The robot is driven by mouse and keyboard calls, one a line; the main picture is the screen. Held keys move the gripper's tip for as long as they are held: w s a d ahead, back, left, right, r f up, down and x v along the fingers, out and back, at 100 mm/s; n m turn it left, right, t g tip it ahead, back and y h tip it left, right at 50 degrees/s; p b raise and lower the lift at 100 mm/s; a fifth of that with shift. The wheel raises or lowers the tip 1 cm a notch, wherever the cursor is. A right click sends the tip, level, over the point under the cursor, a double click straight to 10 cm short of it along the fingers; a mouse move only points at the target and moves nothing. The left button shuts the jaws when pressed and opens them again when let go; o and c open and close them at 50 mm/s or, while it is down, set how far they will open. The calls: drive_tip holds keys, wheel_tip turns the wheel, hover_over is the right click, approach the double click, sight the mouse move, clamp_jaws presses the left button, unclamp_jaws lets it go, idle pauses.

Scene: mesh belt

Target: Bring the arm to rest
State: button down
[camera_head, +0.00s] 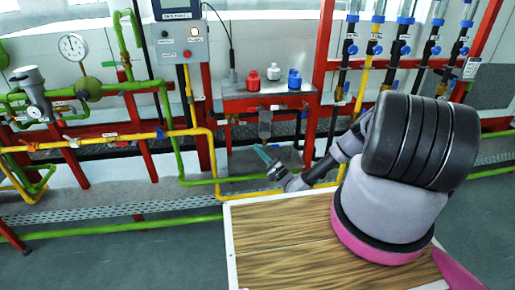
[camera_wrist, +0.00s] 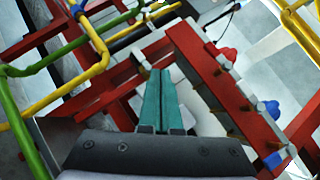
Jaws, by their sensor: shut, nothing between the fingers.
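My gripper (camera_head: 262,154) is at the end of my arm, which reaches out to the left past the wooden tabletop in the head view. In the wrist view, the two teal fingers of my gripper (camera_wrist: 160,100) lie side by side, shut with nothing between them. The fingers point toward the red frame (camera_wrist: 205,70) below the small shelf. I cannot tell exactly how far the fingertips are from that frame.
Yellow pipes (camera_head: 212,150) and green pipes (camera_head: 175,140) run nearby. A control box (camera_head: 181,42) stands upper left. The wood-topped surface (camera_head: 280,235) looks bare at its left.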

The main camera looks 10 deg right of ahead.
drive_tip(key=s+a+r+n+g+y, duration=0.2)
drive_tip(key=r+n+g, duration=0.5)
drive_tip(key=r+g, duration=0.3)
drive_tip(key=s+a+r+n+g+y, duration=0.25)
drive_tip(key=r+n+g, duration=0.55)
drive_tip(key=r, duration=0.4)
drive_tip(key=s+d+r+m+t+h, duration=0.1)
drive_tip(key=s+d+r+h, duration=0.3)
drive_tip(key=s+r, duration=0.5)
drive_tip(key=s+d+r+m+t+h, duration=0.1)
drive_tip(key=s+d+r+t+h, duration=0.2)
drive_tip(key=s+r, duration=0.7)
drive_tip(key=s+d+r+t+h, duration=0.3)
drive_tip(key=s+d+r+h, duration=0.3)
drive_tip(key=s+r+h, duration=0.3)
wheel_tip(320, 180, up, 5)
drive_tip(key=shift+s+d+f+m+h, duration=0.1)
drive_tip(key=shift+s+d+m+h, duration=0.1)
drive_tip(key=shift+s+m+h, duration=0.2)
